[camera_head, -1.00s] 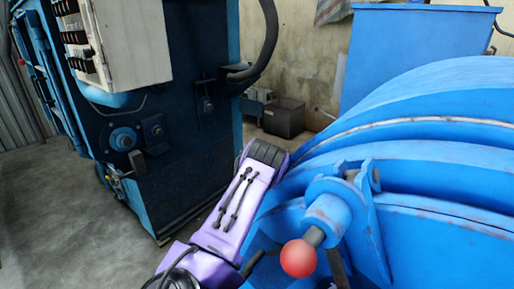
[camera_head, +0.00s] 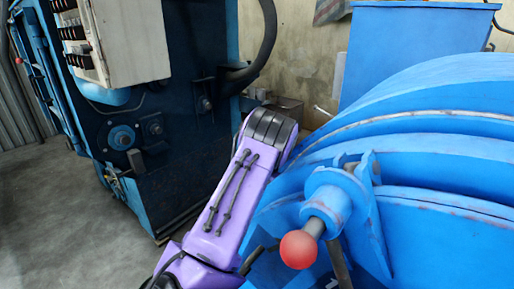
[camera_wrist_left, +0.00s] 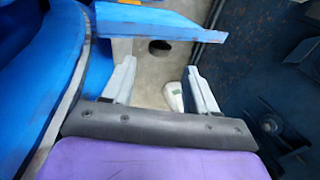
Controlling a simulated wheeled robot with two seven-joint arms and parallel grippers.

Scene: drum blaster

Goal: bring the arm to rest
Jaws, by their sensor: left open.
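My left arm (camera_head: 232,205) is purple and rises from the bottom of the head view to a dark joint beside the blue drum machine. Its gripper is hidden in that view. In the left wrist view my left gripper (camera_wrist_left: 160,68) has its two grey fingers well apart, with nothing held between them. A blue ledge (camera_wrist_left: 160,22) shows beyond the fingertips; I cannot tell whether they touch it. The blue drum machine (camera_head: 440,165) fills the right of the head view. Its lever with a red ball knob (camera_head: 298,250) stands right of my arm. My right gripper is not in view.
A dark blue cabinet (camera_head: 185,140) with a pale control box (camera_head: 125,40) stands at the left. A blue bin (camera_head: 415,45) is at the back right. Bare concrete floor (camera_head: 70,225) lies at the lower left. The drum's blue edge (camera_wrist_left: 65,70) is close left of the gripper.

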